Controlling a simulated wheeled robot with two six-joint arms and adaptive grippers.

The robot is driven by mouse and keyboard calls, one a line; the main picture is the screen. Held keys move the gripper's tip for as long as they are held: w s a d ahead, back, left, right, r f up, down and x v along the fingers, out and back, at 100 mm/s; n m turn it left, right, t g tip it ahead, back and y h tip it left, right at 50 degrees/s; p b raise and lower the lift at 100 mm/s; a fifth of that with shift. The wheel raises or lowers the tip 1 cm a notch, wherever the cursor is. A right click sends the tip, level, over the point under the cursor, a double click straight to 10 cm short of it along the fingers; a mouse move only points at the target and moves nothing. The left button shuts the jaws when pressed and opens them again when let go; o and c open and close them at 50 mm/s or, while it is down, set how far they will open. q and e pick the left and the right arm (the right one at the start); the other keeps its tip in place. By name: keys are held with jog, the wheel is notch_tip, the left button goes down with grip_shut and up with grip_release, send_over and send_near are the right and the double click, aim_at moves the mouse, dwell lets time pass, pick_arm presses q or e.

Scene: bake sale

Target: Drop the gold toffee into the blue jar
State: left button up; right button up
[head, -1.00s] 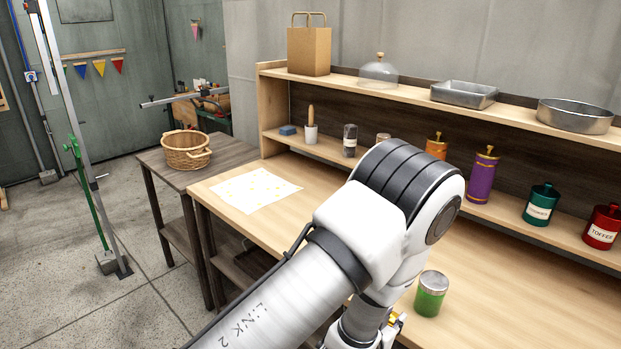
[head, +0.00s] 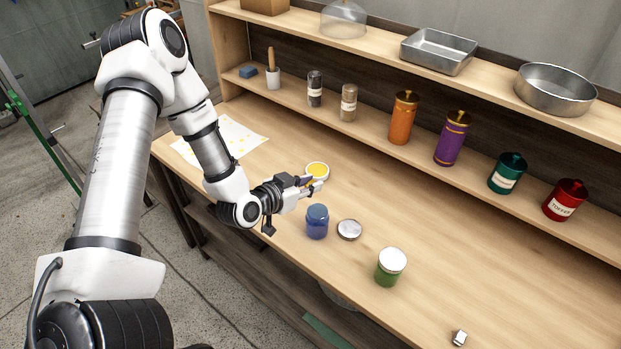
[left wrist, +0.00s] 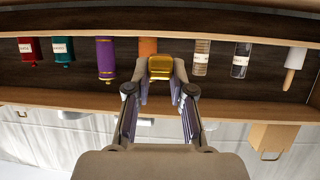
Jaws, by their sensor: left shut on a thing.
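The gold toffee (left wrist: 160,67) is a shiny gold block between the fingertips of my left gripper in the left wrist view. My left gripper (head: 318,185) is shut on it above the counter in the head view. The blue jar (head: 317,222) stands upright on the counter, just below the gripper in the picture and apart from it. A silver lid (head: 349,230) lies on the counter to the right of the jar. The inside of the jar cannot be made out. My right gripper is not in view.
A green jar with a pale lid (head: 390,268) and a small silver piece (head: 459,338) are to the right. Canisters, including a red one (head: 565,201), line the shelf behind. The right counter is mostly clear.

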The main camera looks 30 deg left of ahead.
pick_arm(q)
jog(key=shift+w+d+f+b, duration=0.15)
jog(key=shift+f+b, duration=0.35)
jog(key=shift+f, duration=0.7)
jog(key=shift+r, duration=0.15)
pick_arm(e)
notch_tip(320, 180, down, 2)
pick_arm(q)
jog(key=o, duration=0.9)
jog(key=shift+c, duration=0.2)
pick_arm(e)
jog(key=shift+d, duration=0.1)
